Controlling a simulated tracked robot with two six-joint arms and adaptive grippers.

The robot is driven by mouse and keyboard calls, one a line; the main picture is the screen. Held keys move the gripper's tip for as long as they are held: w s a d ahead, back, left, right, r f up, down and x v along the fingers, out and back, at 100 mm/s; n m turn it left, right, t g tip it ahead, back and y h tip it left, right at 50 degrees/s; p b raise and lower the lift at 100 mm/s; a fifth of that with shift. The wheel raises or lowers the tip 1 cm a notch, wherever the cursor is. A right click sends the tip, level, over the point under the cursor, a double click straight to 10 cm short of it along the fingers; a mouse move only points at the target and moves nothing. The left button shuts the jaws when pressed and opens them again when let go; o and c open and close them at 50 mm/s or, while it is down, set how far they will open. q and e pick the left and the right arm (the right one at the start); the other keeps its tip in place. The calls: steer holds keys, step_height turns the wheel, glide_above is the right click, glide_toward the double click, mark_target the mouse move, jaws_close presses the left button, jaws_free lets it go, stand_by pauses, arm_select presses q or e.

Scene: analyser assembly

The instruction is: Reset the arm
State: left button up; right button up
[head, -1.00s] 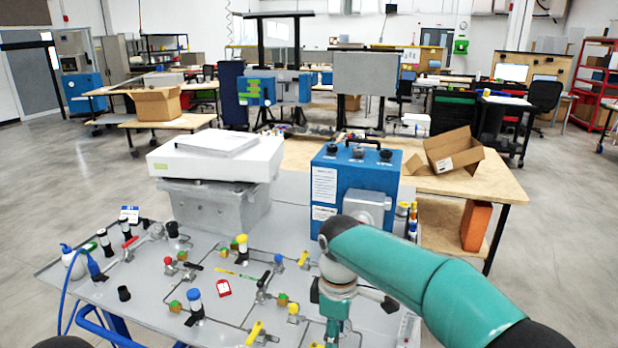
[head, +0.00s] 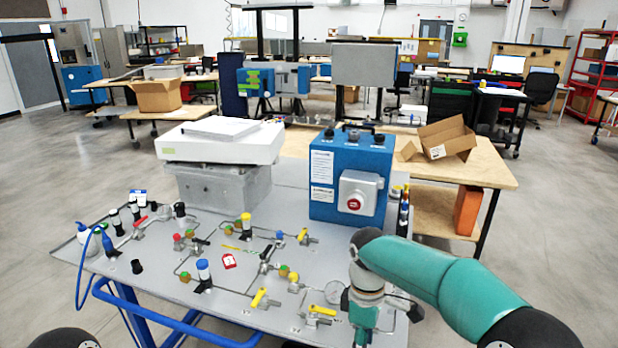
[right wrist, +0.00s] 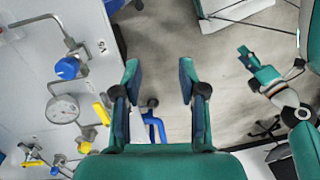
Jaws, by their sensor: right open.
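My right arm (head: 440,285) comes in from the lower right in the head view, bent over the right front of the grey panel table (head: 150,285). Its gripper points down and is mostly cut off by the lower edge there. In the right wrist view my right gripper (right wrist: 158,85) is open, with two green fingers spread and nothing between them. It is beside the table's edge, over the floor. My left gripper is not in view; only a dark rounded arm part shows at the lower left of the head view.
The table bears yellow-handled valves (head: 258,298), a gauge (right wrist: 62,108), a blue box with a red button (head: 350,175) and a white device (head: 220,140). A wooden bench (head: 490,175) with an open carton (head: 447,138) stands behind. The floor at right is clear.

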steer(key=s+d+f+m+g+y, duration=0.1)
steer(key=s+d+f+g, duration=0.1)
steer(key=s+f, duration=0.5)
steer(key=s+d+f+m+g+y, duration=0.1)
steer(key=s+d+f+m, duration=0.3)
steer(key=f, duration=0.6)
steer(key=s+a+f+m+t+y, duration=0.1)
steer(key=s+a+f+m+t, duration=0.1)
steer(key=s+f+m, duration=0.2)
steer(key=s+a+f+m+t+y, duration=0.1)
steer(key=s+a+f+m+t, duration=0.1)
steer(key=s+f+m, duration=0.3)
steer(key=s+m+t, duration=0.1)
steer(key=s, duration=0.2)
steer(key=shift+s+a+f+m, duration=0.2)
steer(key=shift+a+f+m, duration=0.05)
steer(key=shift+a+m, duration=0.05)
steer(key=shift+s, duration=0.15)
